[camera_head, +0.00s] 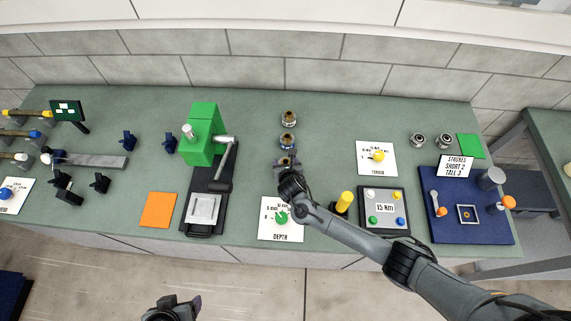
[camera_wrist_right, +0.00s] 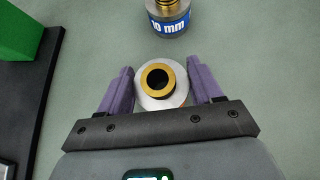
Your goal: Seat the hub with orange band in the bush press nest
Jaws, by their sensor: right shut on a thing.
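My right gripper (camera_head: 287,166) is shut on a grey hub with a brass bush in its top. In the right wrist view, this hub (camera_wrist_right: 176,100) stands between the purple fingers (camera_wrist_right: 161,88); its band is hidden from above. Behind it stands a hub with a blue band (camera_head: 288,141), marked 10 mm in the wrist view (camera_wrist_right: 170,18). A third hub (camera_head: 289,118) is farther back; its band colour is too small to tell. The green bush press (camera_head: 200,137) stands to the left, its pale square nest (camera_head: 204,209) at the front of a black base. My left gripper (camera_head: 172,309) is at the bottom edge, its jaws unclear.
The press lever (camera_head: 223,165) hangs over the base's right side. A DEPTH dial card (camera_head: 280,218) and a yellow-topped post (camera_head: 344,202) are near my right arm. An orange square (camera_head: 158,210) lies left of the press. Bench between press and hubs is clear.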

